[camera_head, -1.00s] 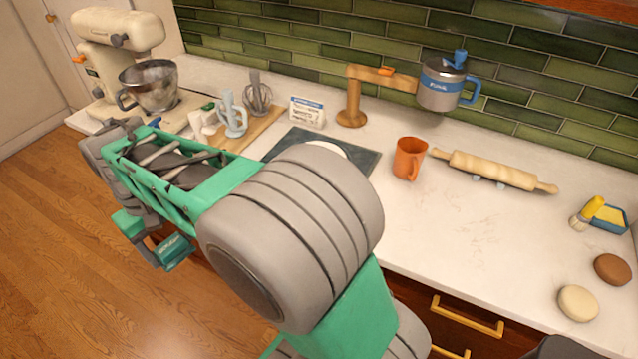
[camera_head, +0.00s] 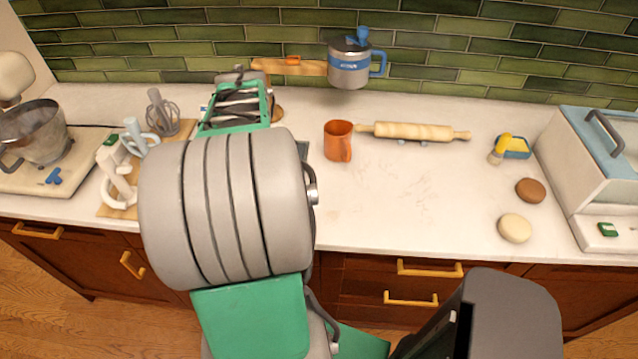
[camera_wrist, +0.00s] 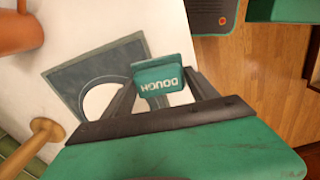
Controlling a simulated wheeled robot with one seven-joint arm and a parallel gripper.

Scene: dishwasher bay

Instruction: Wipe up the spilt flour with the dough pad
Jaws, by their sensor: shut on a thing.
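My gripper (camera_wrist: 160,88) is shut on a green pad (camera_wrist: 158,80) lettered DOUGH in the wrist view. The pad is above the counter beside a dark mat (camera_wrist: 120,57); I cannot tell whether it touches anything. A white round patch (camera_wrist: 98,98) shows on the mat, partly behind a finger; I cannot tell whether it is flour or a solid thing. In the head view my arm hides the gripper, the pad and most of the mat (camera_head: 303,150). Faint reddish marks (camera_head: 424,182) show on the counter (camera_head: 385,222), and I cannot tell spill from marbling.
An orange mug (camera_head: 338,141) and a rolling pin (camera_head: 415,131) stand right of my arm. A wooden stand (camera_head: 300,66) with a steel jug (camera_head: 350,68) is behind. Whisk (camera_head: 163,115) and mixer bowl (camera_head: 32,133) are left. The counter's front middle is clear.

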